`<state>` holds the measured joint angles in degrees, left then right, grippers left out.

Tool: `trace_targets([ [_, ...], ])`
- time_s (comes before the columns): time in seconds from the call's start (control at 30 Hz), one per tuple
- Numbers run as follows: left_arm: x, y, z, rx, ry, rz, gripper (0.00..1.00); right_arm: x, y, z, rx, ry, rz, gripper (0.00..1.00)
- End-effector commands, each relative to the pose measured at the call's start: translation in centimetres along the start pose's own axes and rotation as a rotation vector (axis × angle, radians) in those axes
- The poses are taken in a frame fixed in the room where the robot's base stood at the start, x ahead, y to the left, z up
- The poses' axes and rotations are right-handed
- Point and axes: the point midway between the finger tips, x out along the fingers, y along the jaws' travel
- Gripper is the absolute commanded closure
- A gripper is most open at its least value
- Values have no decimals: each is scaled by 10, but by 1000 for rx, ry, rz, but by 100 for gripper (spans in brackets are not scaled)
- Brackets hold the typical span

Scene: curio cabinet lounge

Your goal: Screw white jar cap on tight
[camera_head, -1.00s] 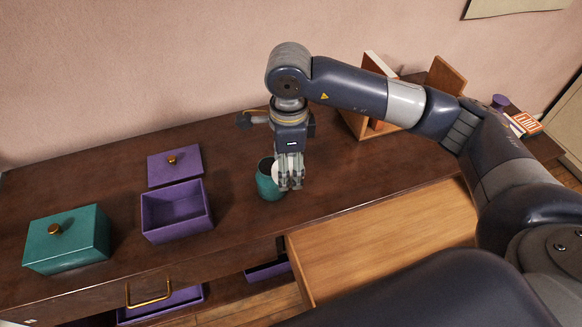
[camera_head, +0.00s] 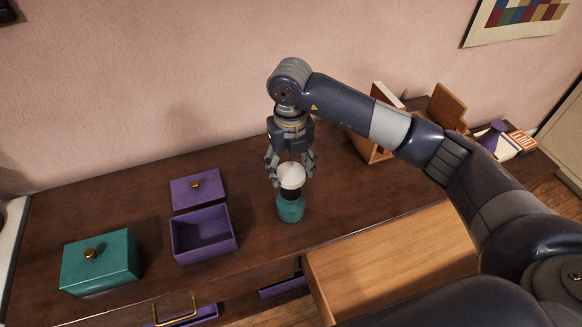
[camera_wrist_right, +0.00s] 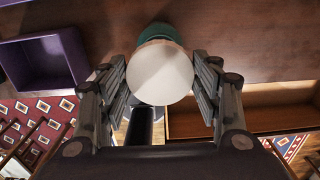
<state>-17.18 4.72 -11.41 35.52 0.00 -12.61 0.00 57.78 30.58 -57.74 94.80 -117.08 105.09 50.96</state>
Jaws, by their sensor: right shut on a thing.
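The white cap (camera_head: 291,174) is between the fingers of my right gripper (camera_head: 290,168), which is shut on it. The teal jar (camera_head: 291,209) stands upright on the dark table, just below the cap. A dark band shows between cap and jar; I cannot tell whether they touch. In the right wrist view the round face of the cap (camera_wrist_right: 160,73) fills the space between the fingers, with a bit of the jar (camera_wrist_right: 162,32) behind it. My left gripper is not in view.
An open purple box (camera_head: 203,236), its lid (camera_head: 198,190) and a closed teal box (camera_head: 100,262) are on the left. A pulled-out wooden drawer (camera_head: 390,262) is at the front right. A wooden holder (camera_head: 370,146) stands behind. Bare table surrounds the jar.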

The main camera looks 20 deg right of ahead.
Motion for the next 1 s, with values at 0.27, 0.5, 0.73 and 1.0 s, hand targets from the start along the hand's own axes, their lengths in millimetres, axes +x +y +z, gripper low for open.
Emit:
trace_targets([
  [0.27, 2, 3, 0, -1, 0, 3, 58, 1, 0, 0, -3, 0, 0, 85],
  [0.5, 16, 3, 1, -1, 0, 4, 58, 15, 0, -1, -4, 2, 0, 85],
  [0.73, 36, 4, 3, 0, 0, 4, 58, 38, 0, 0, -4, 1, 1, 85],
  [1.0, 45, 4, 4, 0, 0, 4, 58, 51, 0, 0, -4, 0, 0, 85],
])
